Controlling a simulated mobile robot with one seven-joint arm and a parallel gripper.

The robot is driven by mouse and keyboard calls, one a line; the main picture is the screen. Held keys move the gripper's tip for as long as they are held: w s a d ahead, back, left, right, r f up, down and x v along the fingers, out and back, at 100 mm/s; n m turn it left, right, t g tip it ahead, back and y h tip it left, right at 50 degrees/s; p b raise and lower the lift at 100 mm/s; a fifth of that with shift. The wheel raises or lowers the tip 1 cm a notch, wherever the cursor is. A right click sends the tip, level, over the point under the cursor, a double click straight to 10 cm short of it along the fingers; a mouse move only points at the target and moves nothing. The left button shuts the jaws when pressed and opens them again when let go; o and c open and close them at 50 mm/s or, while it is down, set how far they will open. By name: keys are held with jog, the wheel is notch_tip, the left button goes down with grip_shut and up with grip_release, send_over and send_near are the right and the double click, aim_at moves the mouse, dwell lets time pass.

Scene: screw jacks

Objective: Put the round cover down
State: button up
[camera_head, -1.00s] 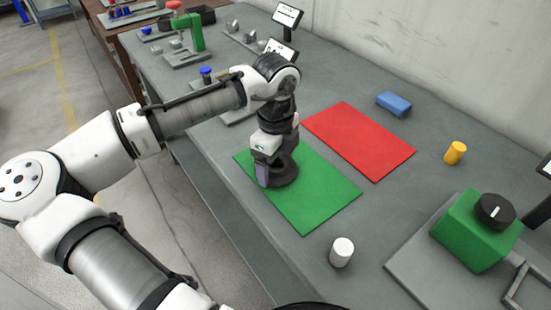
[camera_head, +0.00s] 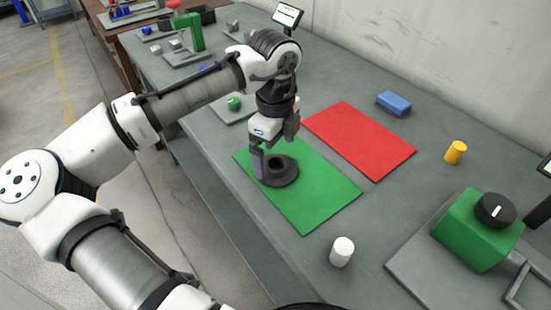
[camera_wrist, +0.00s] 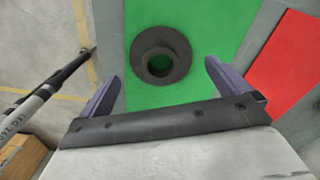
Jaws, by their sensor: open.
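The round cover (camera_head: 286,177) is a dark ring-shaped piece with a wide flange and a raised collar around a central hole. It rests flat on the green mat (camera_head: 320,199), toward the mat's left part. In the wrist view the cover (camera_wrist: 176,66) lies ahead of my gripper, on the green mat (camera_wrist: 225,30). My gripper (camera_head: 275,158) is above the cover in the head view. Its two purple fingers are spread wide in the wrist view (camera_wrist: 163,85), with nothing between them and no contact with the cover visible.
A red mat (camera_head: 360,139) lies beside the green one. A blue block (camera_head: 394,103), a yellow cylinder (camera_head: 455,152) and a white cylinder (camera_head: 342,252) stand on the grey table. A green box with a black knob (camera_head: 476,231) is at the right. Fixtures stand at the back left.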

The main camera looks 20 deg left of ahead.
notch_tip(320, 180, up, 8)
jog(key=shift+r+b, duration=0.25)
jog(key=shift+b, duration=0.05)
jog(key=shift+w+d, duration=0.1)
